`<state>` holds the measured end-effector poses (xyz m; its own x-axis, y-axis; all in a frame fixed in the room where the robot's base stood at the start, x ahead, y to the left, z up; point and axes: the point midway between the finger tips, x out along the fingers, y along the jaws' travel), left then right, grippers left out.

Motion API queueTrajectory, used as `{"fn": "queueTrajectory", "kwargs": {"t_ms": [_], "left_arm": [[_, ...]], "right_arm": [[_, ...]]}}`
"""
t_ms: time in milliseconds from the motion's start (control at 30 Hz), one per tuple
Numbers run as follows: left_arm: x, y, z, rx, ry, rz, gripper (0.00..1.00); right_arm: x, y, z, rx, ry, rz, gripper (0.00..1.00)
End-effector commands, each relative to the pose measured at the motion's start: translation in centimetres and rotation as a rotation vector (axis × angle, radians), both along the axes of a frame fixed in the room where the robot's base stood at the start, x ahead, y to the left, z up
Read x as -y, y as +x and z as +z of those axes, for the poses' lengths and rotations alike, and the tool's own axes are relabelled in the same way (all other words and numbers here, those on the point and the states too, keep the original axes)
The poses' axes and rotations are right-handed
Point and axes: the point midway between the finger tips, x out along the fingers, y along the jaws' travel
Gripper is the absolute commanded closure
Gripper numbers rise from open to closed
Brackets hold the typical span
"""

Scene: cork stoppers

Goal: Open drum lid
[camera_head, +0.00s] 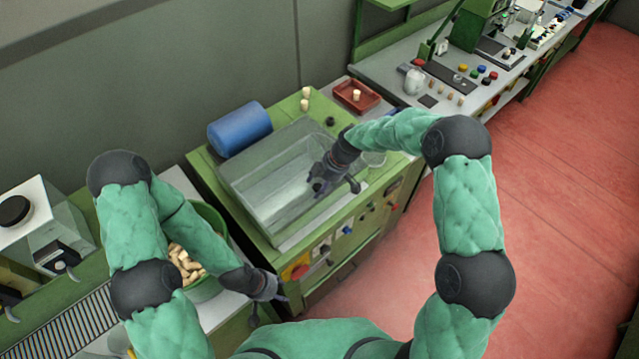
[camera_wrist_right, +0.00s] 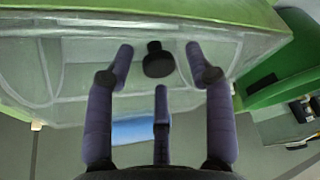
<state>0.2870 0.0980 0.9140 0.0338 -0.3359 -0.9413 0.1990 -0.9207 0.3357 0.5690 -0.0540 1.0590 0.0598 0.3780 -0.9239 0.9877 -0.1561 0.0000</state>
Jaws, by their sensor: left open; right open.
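The green machine (camera_head: 215,185) has a clear, box-shaped lid (camera_head: 245,187) on top, which looks closed. My right gripper (camera_head: 334,187) is over the front right part of the lid, open and empty. In the right wrist view its fingers (camera_wrist_right: 159,50) are spread on either side of a black knob (camera_wrist_right: 158,62) on the clear lid (camera_wrist_right: 60,70). I cannot tell whether they touch it. The knob is hidden in the head view. My left gripper (camera_head: 267,308) is open, low beside the machine's front left corner, apart from the lid.
A blue cylinder (camera_head: 239,129) lies behind the lid. A green bin of corks (camera_head: 185,263) stands left of the machine, partly behind my left arm. The red floor (camera_head: 560,200) is clear at right.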

Motion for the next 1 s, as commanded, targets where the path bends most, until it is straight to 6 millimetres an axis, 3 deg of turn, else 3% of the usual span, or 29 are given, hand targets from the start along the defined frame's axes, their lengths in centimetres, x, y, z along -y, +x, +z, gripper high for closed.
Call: {"fn": "queueTrajectory", "kwargs": {"t_ms": [67, 233, 467, 633, 1000], "left_arm": [[0.0, 0.0, 0.0, 0.0, 0.0, 0.0, 0.54], [0.0, 0.0, 0.0, 0.0, 0.0, 0.0, 0.54], [0.0, 0.0, 0.1, 0.0, 0.0, 0.0, 0.54], [0.0, 0.0, 1.0, 0.0, 0.0, 0.0, 0.54], [0.0, 0.0, 4.7, 0.0, 0.0, 0.0, 0.54]], "right_arm": [[0.0, 0.0, 0.0, 0.0, 0.0, 0.0, 0.52], [0.0, 0.0, 0.0, 0.0, 0.0, 0.0, 1.0], [-0.1, 0.0, 0.2, -0.003, -0.001, 0.0, 1.0], [-0.2, 0.2, 1.4, -0.026, -0.02, 0.002, 1.0], [-1.4, 1.8, 7.7, -0.178, -0.132, 0.002, 1.0]]}}
